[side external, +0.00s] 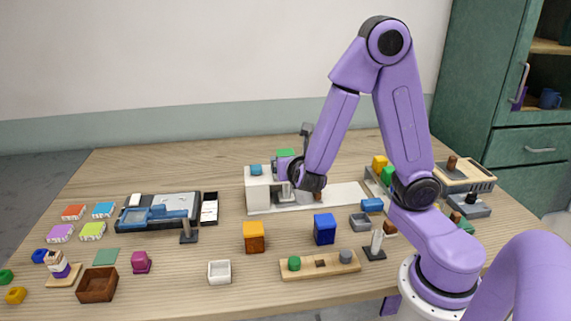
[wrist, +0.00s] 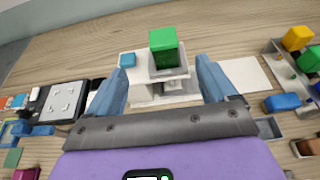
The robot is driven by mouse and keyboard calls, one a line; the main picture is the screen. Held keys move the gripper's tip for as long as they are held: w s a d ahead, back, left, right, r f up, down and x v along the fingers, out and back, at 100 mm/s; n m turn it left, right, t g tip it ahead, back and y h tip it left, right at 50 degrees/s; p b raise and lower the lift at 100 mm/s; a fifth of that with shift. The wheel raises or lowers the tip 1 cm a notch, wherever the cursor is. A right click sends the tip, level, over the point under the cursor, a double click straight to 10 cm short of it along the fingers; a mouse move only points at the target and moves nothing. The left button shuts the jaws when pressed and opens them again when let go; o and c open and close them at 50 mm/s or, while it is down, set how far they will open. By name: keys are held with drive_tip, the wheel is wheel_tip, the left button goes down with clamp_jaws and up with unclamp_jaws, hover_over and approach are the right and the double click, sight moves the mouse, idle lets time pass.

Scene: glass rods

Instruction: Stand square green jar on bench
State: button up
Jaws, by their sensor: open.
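A square green jar (wrist: 164,50) stands upright on a grey holder on a white stand (wrist: 140,93) in the wrist view. In the side view, only the top of the green jar (side external: 285,153) shows clearly; my gripper hides much of the rest. My gripper (wrist: 163,68) is open, with its two blue fingers to the left and right of the jar's line. The jar appears a little beyond the fingertips, with gaps on both sides. In the side view my gripper (side external: 286,168) is at the white stand, close to the jar.
A small blue block (side external: 256,169) sits on the stand's left part. The stand's low white plate (side external: 340,194) extends right. Orange (side external: 254,237) and blue (side external: 324,229) boxes stand in front. A wooden rack (side external: 320,265) lies nearer. Bare bench (side external: 170,165) shows at the back left.

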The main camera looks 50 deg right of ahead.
sight(285, 152)
drive_tip(key=x, duration=1)
drive_tip(key=shift+w+d, duration=0.1)
drive_tip(key=shift+d, duration=0.05)
drive_tip(key=shift+x, duration=2.75)
drive_tip(key=shift+d, duration=0.15)
drive_tip(key=c, duration=1.3)
drive_tip(key=shift+c, duration=0.2)
drive_tip(key=shift+r, duration=0.25)
